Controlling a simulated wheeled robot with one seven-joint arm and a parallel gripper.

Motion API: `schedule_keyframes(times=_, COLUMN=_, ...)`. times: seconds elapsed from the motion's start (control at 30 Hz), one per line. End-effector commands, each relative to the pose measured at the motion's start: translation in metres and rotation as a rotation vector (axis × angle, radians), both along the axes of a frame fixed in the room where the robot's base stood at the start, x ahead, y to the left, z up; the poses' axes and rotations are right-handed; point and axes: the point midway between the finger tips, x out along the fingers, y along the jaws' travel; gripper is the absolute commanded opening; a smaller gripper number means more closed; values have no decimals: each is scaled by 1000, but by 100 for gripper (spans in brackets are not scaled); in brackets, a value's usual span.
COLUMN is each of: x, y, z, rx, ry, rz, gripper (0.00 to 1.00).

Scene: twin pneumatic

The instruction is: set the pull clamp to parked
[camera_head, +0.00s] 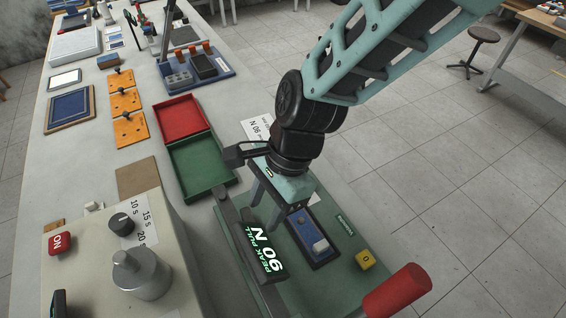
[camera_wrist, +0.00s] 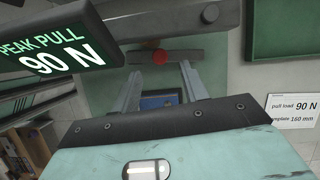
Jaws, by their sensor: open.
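My gripper (camera_head: 268,205) is open over the green base of the pull tester (camera_head: 345,262), fingers downward. In the wrist view its two fingers (camera_wrist: 160,72) are apart with nothing clearly held. Beyond their tips is a dark crossbar (camera_wrist: 190,55) with a red round knob (camera_wrist: 159,57); it may be the pull clamp, but I cannot tell its setting. A blue plate (camera_head: 318,240) with a pale block (camera_head: 320,246) lies on the base. The display (camera_head: 262,252) reads peak pull 90 N. Gripper and display hide part of the tester.
A red handle (camera_head: 398,290) and a yellow button (camera_head: 365,259) are at the tester's right. A grey control box (camera_head: 105,265) with knobs stands at left. Red (camera_head: 180,118) and green (camera_head: 200,165) trays lie behind. Open floor lies to the right.

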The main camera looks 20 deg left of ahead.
Motion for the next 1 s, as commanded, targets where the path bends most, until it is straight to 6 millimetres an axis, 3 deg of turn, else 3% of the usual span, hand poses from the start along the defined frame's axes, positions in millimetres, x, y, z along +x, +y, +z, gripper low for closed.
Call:
schedule_keyframes(times=0.3, x=23, y=-18, z=68, rx=3, ry=-4, rz=-1, gripper=44)
schedule_keyframes(times=0.5, x=32, y=-26, z=97, rx=2, ry=-2, rz=-2, gripper=44)
schedule_keyframes(times=0.93, x=35, y=-29, z=110, rx=0, ry=0, rz=0, gripper=44)
schedule_keyframes(times=0.97, x=35, y=-29, z=110, rx=0, ry=0, rz=0, gripper=41)
schedule_keyframes(times=1.0, x=35, y=-30, z=108, rx=0, ry=3, rz=-1, gripper=30)
